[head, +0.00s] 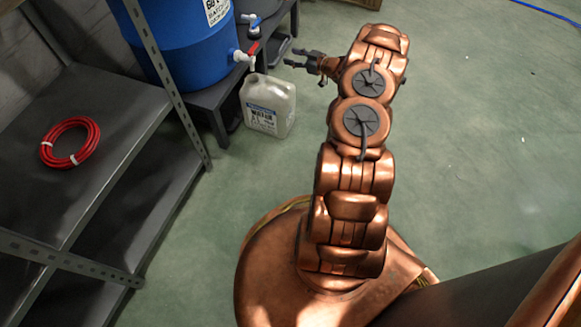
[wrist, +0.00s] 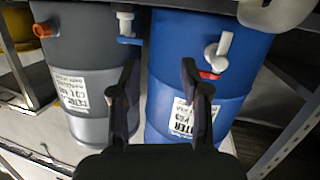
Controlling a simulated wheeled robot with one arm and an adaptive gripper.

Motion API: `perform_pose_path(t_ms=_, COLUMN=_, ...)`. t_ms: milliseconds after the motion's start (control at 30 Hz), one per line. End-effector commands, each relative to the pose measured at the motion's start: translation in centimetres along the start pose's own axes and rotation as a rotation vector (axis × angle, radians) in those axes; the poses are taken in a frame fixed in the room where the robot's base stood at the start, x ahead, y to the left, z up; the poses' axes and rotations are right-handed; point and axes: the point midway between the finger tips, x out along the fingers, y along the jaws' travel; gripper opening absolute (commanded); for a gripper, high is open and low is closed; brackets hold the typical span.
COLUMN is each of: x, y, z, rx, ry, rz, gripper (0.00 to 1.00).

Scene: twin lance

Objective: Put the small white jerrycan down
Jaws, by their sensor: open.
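The small white jerrycan (head: 268,106) stands upright, seemingly on the green floor, in front of the bench and below the blue barrel's tap in the head view. It is translucent with a printed label. A pale part of it with a handle hole shows at the top right edge of the wrist view (wrist: 276,14). My gripper (head: 293,59) is open and empty, up and to the right of the jerrycan in the head view and apart from it. In the wrist view its two dark fingers (wrist: 161,78) are spread with nothing between them.
The blue barrel (head: 187,45) with a red-handled tap (head: 246,56) sits on a dark bench (head: 211,98). A grey barrel (wrist: 88,65) is beside it. A metal shelf (head: 110,120) at left holds a red hose coil (head: 70,142).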

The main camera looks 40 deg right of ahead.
Motion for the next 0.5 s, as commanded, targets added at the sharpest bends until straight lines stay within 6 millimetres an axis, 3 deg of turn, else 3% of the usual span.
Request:
perform_pose_path(t_ms=33, x=1.0, y=0.6, z=-1.8, rx=-0.016, ry=-0.022, rz=0.025, gripper=0.46)
perform_pose_path(t_ms=267, x=3.6, y=2.3, z=-6.9, rx=-0.042, ry=-0.16, rz=0.148, gripper=0.46)
perform_pose_path(t_ms=500, x=4.4, y=1.8, z=-11.7, rx=-0.038, ry=-0.313, rz=0.255, gripper=0.46)
